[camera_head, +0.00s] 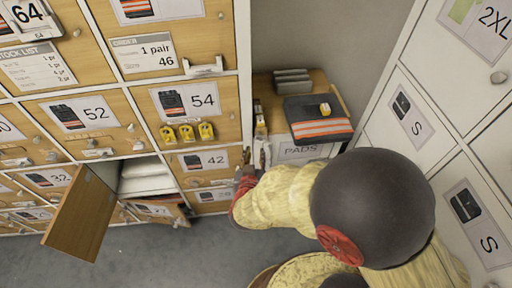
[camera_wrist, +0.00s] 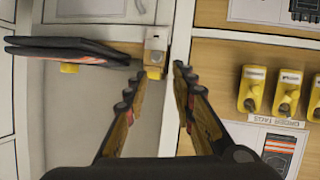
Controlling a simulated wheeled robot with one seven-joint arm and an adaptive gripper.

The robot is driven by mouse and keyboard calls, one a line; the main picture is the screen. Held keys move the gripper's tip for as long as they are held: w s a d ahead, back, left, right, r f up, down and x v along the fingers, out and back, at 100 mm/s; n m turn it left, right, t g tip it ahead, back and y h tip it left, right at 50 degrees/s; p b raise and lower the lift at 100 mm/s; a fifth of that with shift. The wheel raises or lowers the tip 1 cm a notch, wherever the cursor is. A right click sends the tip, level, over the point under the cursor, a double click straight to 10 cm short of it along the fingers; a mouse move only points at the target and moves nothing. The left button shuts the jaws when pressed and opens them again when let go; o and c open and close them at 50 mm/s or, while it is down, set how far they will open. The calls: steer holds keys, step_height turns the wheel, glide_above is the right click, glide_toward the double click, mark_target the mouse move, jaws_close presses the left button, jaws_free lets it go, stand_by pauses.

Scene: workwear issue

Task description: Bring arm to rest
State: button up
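My gripper (camera_head: 256,160) hangs at the end of my arm, in front of the locker column beside the low pads cabinet (camera_head: 312,152). In the wrist view my gripper (camera_wrist: 159,75) has its two fingers apart, with nothing held between them. A small white and yellow item (camera_wrist: 155,56) shows just beyond the fingertips; the distance to it is unclear. My yellow and dark arm covers part of the cabinet front and floor in the head view.
Folded dark trousers (camera_head: 318,126) with orange stripes lie on the cabinet, a yellow item (camera_head: 325,108) on top. Grey pads (camera_head: 291,80) lie behind. A locker door (camera_head: 80,213) stands open at left. White lockers (camera_head: 408,120) stand close at right.

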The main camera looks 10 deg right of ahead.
steer(key=shift+v, duration=0.9)
